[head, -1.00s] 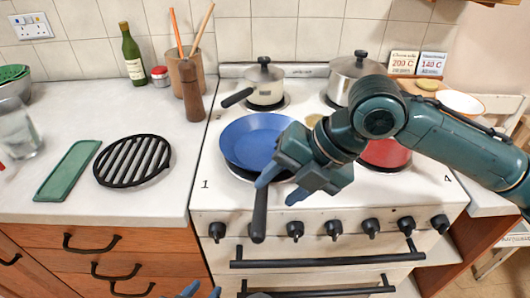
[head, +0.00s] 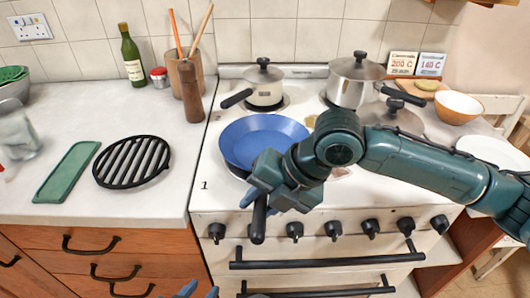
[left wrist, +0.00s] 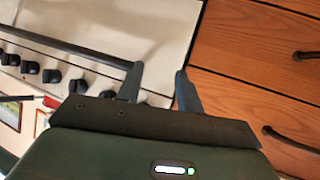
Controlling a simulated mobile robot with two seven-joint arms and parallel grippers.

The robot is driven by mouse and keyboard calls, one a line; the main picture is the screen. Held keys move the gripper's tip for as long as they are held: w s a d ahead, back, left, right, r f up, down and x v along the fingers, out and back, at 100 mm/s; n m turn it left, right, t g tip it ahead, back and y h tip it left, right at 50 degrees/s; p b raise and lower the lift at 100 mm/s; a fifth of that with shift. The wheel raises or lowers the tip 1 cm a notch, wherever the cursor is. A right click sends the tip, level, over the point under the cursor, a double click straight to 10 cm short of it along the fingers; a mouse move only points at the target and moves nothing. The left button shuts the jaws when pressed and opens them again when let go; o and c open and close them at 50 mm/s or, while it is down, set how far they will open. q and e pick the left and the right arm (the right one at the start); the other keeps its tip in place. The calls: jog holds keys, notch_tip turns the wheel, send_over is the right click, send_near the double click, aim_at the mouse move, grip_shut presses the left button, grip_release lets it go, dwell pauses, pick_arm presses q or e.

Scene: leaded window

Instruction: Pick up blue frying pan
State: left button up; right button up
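The blue frying pan (head: 262,137) sits on the front left burner of the white stove, its black handle (head: 258,225) pointing toward the front edge. My right gripper (head: 261,203) is over the handle with its blue fingers on either side of it. The fingers look spread, and I cannot tell whether they touch the handle. Part of the handle is hidden by the gripper. My left gripper (head: 198,292) is low in front of the drawers, only its fingertips in the head view. In the left wrist view (left wrist: 157,88) it is open and empty.
Pots (head: 264,85) (head: 354,80) stand on the back burners, and a lidded pot (head: 391,117) is partly behind my right arm. A black grate (head: 133,161) and green tray (head: 68,171) lie on the left counter. The oven handle (head: 325,258) runs along the front.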

grip_shut()
jog(key=shift+w+r, duration=0.1)
jog(key=shift+r, duration=0.35)
notch_tip(320, 180, up, 9)
jog(key=shift+r+p, duration=0.2)
jog(key=shift+p, duration=0.15)
dwell(0.3)
